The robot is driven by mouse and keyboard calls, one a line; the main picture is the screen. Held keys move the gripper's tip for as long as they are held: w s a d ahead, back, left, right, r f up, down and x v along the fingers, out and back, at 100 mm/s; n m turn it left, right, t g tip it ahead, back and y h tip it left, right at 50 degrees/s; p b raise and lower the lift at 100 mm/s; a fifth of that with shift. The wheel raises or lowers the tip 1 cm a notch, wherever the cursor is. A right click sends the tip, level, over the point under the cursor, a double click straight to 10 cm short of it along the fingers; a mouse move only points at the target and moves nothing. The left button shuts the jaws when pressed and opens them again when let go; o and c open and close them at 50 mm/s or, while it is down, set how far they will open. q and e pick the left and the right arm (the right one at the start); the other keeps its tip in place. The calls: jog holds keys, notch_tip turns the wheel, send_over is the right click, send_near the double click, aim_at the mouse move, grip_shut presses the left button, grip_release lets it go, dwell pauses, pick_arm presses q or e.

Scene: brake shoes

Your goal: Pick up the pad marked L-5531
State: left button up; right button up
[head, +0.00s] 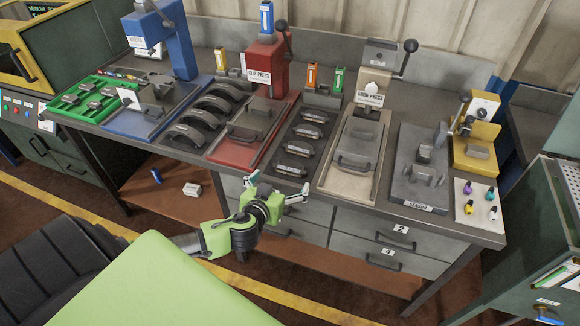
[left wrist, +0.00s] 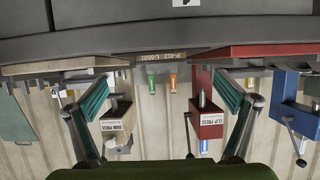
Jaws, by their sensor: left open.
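Several dark pads with pale label strips lie in a row on the dark tray (head: 269,167) at the middle of the bench; their lettering is too small to read in the head view. In the left wrist view, which appears upside down, a brown strip (left wrist: 161,56) at the bench edge carries small lettering that seems to include L-5531. I cannot tell which pad in the row it matches. My left gripper (head: 276,191) is open and empty, in front of the bench and apart from the pads. Its spread fingers (left wrist: 161,90) frame the strip. My right gripper is not in view.
Left of the pads are the red clip press (head: 262,68), curved shoes (head: 205,118) and a blue press (head: 174,45). Right are the beige press (head: 373,88), a grey fixture (head: 417,175) and a yellow unit (head: 474,150). Drawers (head: 372,245) lie below the bench top.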

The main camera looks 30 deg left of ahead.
aim_at(288, 171)
pick_arm(q)
jog(key=p+x, duration=0.1)
jog(key=x, duration=0.3)
jog(key=shift+w+a+p, duration=0.15)
jog(key=shift+w+p, duration=0.2)
jog(key=shift+w+a+f, duration=0.1)
jog(key=shift+w+f, duration=0.2)
jog(key=shift+w, duration=0.05)
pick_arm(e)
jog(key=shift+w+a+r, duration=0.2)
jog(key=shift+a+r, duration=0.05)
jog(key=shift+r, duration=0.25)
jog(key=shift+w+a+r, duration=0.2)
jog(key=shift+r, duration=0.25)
pick_arm(q)
jog(key=shift+s, duration=0.1)
jog(key=c, duration=1.9)
jog(key=shift+r, duration=0.1)
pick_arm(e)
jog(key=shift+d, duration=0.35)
